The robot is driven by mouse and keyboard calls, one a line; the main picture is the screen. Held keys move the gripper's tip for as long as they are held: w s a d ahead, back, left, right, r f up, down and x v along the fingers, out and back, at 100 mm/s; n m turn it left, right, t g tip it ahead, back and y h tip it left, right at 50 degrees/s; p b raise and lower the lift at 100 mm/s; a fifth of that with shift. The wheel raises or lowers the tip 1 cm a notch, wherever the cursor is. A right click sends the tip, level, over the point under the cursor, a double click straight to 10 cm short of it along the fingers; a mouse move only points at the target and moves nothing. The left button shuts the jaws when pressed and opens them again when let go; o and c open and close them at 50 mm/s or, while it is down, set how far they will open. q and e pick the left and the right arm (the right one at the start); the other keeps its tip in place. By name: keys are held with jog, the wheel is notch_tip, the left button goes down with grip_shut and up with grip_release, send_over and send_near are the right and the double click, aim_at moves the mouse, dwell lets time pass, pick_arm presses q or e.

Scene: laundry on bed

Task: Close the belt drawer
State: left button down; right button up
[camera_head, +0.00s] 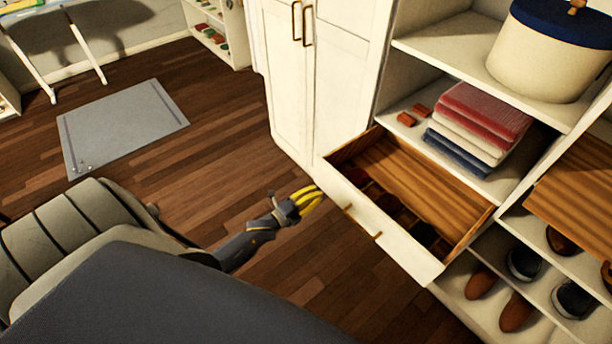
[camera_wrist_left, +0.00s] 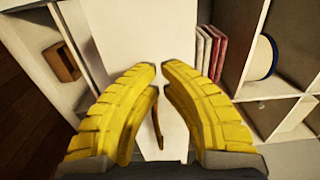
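The belt drawer (camera_head: 395,226) is pulled out of the white shelving. It has a white front, a brass handle (camera_head: 378,235) and a brown wood inside with several dark and reddish items, partly hidden by the front. My left gripper (camera_head: 314,196), with yellow fingers, is just outside the left end of the drawer front; I cannot tell if it touches. In the left wrist view its fingertips (camera_wrist_left: 160,66) are a little apart with nothing held between them. A white panel, apparently the drawer front (camera_wrist_left: 120,35), lies beyond them. My right gripper is not in view.
Folded towels (camera_head: 478,122) and small red boxes (camera_head: 406,119) sit on the shelf behind the drawer. A round box (camera_head: 545,62) stands above, shoes (camera_head: 515,312) lie below right. A closed white cupboard (camera_head: 290,90) stands left. The wooden floor (camera_head: 215,150) left is mostly clear.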

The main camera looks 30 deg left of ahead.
aim_at(332, 183)
pick_arm(q)
jog(key=shift+x, duration=3.1)
jog(key=shift+w, duration=0.1)
